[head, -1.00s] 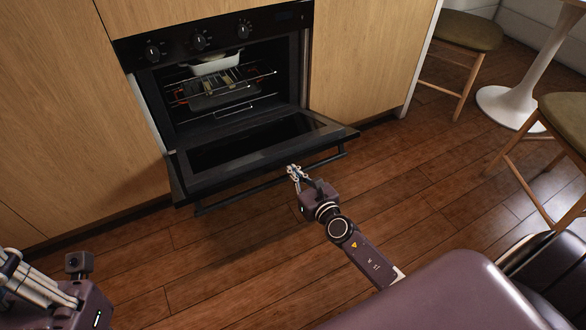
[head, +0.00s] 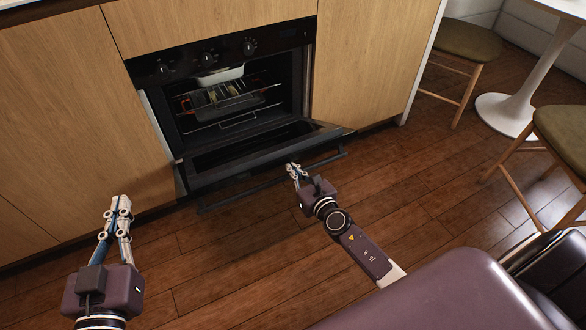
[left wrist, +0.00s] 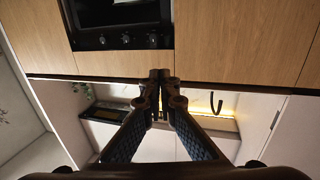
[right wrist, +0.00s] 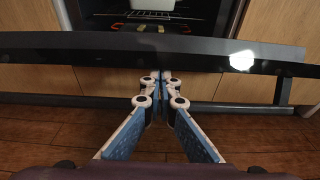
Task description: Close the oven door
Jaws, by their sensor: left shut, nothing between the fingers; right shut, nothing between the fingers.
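The black oven (head: 215,62) is set in wooden cabinets, and its door (head: 258,146) is partly open, tilted outward from its lower edge. A bar handle (head: 245,190) runs along the door's outer side. My right gripper (head: 293,168) is shut and empty, its fingertips at the door's front edge by the handle. In the right wrist view the fingertips (right wrist: 160,78) overlap the handle and reach just under the door edge (right wrist: 110,52); contact is unclear. My left gripper (head: 118,203) is shut and empty, left of the door in front of the cabinets.
A white dish (head: 220,75) and racks (head: 230,105) are inside the oven. Stools (head: 470,40) and a white pedestal table (head: 510,105) stand at the right. The wooden floor (head: 240,265) between my arms is clear.

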